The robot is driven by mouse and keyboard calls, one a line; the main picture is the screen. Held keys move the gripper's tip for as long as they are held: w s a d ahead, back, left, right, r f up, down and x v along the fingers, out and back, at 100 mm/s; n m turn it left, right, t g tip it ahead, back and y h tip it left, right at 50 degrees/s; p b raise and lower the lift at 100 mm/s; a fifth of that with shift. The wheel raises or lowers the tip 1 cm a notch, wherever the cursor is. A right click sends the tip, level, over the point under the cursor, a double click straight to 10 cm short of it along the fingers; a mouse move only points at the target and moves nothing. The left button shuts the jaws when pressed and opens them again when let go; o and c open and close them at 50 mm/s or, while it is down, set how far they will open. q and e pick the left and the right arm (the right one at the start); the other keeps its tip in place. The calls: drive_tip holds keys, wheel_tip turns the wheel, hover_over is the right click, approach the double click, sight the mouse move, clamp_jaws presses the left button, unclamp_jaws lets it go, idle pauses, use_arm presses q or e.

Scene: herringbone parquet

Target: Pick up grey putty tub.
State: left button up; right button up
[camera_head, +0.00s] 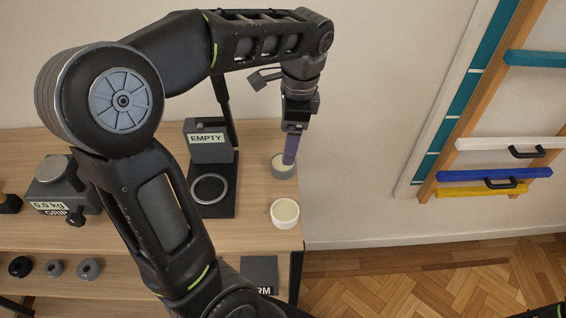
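The grey putty tub (283,170) stands upright at the right end of the wooden table, with pale putty showing in its top. My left gripper (289,160) points down at it from above, its purple fingers overlapping the tub's right side and rim. The fingers line up one behind the other from this angle, so whether they are open or shut on the tub cannot be told. A white tub (284,214) with pale contents stands in front of the grey one. My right gripper is out of view.
A black stand with a block labelled EMPTY (208,146) and a ring (209,189) is just left of the tubs. A grip gauge (58,185) stands farther left. The wall is close behind; a rack with coloured bars (495,176) hangs right.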

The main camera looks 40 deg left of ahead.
sight(283, 167)
use_arm(q)
drive_tip(key=shift+a+f, duration=0.2)
drive_tip(key=shift+f, duration=1.1)
drive_tip(key=shift+s, duration=0.1)
drive_tip(key=f, duration=0.2)
drive_tip(key=f+p, duration=0.1)
drive_tip(key=f, duration=0.2)
drive_tip(key=shift+s+a+f, duration=0.1)
drive_tip(key=shift+s+a, duration=0.05)
drive_tip(key=shift+s, duration=0.05)
drive_tip(key=shift+c, duration=0.2)
drive_tip(key=c, duration=1.5)
